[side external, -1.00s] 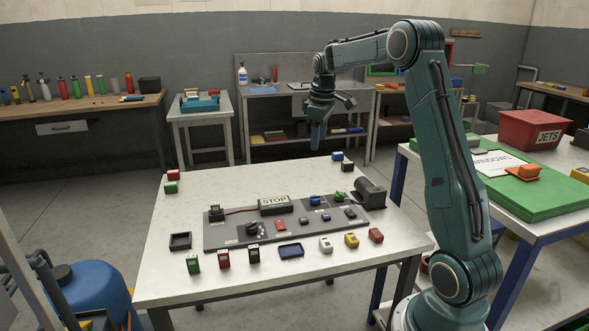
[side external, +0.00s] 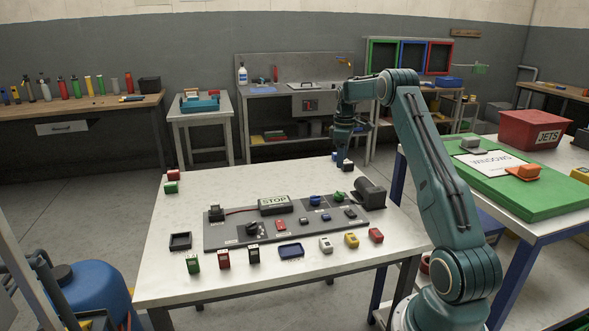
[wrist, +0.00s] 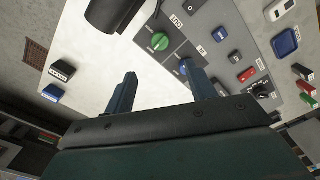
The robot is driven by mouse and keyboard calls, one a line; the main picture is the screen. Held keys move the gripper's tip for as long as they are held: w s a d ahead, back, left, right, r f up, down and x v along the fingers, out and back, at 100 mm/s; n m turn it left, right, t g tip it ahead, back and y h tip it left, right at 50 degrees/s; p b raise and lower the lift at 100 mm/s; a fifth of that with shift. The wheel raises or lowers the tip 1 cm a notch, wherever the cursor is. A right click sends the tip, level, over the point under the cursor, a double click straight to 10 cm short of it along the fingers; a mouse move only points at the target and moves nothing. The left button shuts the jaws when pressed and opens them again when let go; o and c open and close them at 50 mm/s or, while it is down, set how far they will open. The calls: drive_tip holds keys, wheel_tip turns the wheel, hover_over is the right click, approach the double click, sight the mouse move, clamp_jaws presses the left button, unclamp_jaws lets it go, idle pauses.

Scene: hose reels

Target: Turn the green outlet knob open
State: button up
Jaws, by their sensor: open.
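The green outlet knob (side external: 338,196) is a small round knob near the back right of the grey panel (side external: 225,240). In the wrist view the green knob (wrist: 160,42) sits beside a white label that seems to read OUT, ahead of my fingertips and between their lines. My gripper (side external: 343,154) is above the back right of the table, behind the panel. In the wrist view my gripper (wrist: 160,74) is open and empty, with its fingers apart and clear of the knob. A blue knob (wrist: 184,67) is partly hidden by the right finger.
A dark motor-like cylinder (side external: 370,191) stands close to the right of the green knob. Small blocks (wrist: 62,70) lie on the table behind the panel. The table's back left is mostly clear.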

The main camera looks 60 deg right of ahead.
sight(339, 192)
wheel_tip(339, 192, down, 14)
drive_tip(key=shift+r, duration=0.25)
idle(0.5)
drive_tip(key=shift+c, duration=0.5)
drive_tip(key=c, duration=0.9)
